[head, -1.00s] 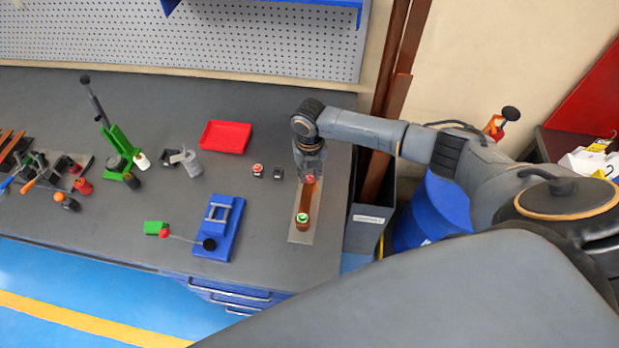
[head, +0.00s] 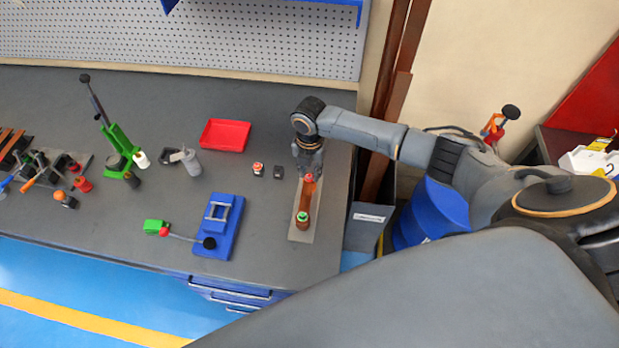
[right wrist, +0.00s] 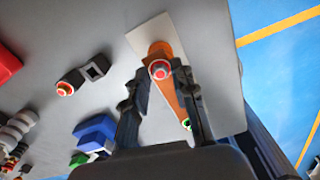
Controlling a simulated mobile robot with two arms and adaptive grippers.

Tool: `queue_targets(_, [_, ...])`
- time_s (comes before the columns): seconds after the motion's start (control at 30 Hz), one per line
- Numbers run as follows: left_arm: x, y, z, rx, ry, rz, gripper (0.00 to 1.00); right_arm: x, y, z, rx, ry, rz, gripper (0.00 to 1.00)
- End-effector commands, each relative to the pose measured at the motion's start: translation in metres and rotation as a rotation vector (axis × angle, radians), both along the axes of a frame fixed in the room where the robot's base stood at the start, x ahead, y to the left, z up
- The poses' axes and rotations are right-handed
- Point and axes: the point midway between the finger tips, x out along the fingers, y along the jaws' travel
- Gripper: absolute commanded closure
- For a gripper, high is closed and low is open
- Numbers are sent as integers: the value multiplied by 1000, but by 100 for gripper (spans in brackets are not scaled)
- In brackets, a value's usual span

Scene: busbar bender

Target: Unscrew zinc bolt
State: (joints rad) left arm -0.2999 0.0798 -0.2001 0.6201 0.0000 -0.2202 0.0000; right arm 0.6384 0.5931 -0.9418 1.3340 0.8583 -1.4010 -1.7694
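A copper-coloured bar (head: 305,196) lies on a grey plate (head: 300,236) near the right end of the bench. A bolt with a red ring (head: 309,178) stands at its far end, and one with a green ring (head: 303,217) at its near end. I cannot tell from colour which is zinc. My right gripper (head: 308,172) is over the far end. In the right wrist view its fingers (right wrist: 161,76) are apart, on either side of the red-ringed bolt (right wrist: 159,69); contact cannot be told. The green-ringed bolt (right wrist: 187,124) is partly behind the right finger. My left gripper is not in view.
A small red-topped piece (head: 258,168) and a dark block (head: 278,171) sit just left of my gripper. A blue fixture (head: 228,243), red tray (head: 224,134) and green press (head: 118,145) stand further left. A grey bin (head: 367,222) and blue drum (head: 433,210) are right of the bench.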

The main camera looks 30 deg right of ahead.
Motion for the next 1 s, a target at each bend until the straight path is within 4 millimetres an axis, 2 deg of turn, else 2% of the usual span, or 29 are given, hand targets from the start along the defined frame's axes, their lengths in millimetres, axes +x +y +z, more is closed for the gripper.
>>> queue_targets(0.3, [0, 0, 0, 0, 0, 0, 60, -1, 0, 0, 1, 1, -400, 74])
queue_targets(0.43, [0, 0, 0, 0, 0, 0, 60, 0, 0, 0, 1, 1, -469, 74])
queue_targets(0.77, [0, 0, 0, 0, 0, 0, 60, -1, 0, 0, 1, 1, -505, 74])
queue_targets(1.0, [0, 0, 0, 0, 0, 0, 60, -1, 1, -1, 2, 2, -828, 74])
